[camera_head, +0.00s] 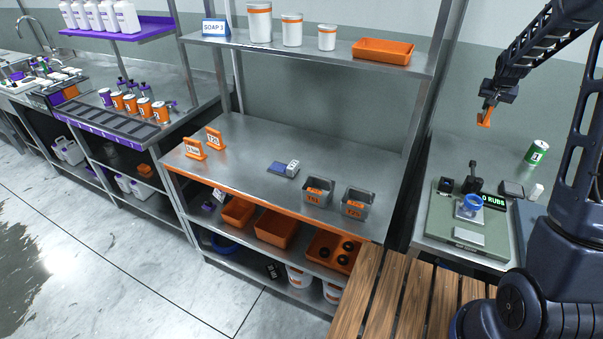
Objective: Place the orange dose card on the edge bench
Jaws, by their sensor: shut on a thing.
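My gripper (490,101) is at the upper right, shut on a small orange card (485,118) that hangs below its fingers. The card is in the air in front of the back wall, above the right-hand bench (480,156), clear of any surface. A steel bench with an orange front edge (300,216) stands in the middle; no label here tells me which bench is the edge bench.
On the middle bench are a blue-and-white item (284,168) and two grey tubs, one (317,190) and another (357,201). An overhead shelf (330,50) holds white pots and an orange tray (383,51).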

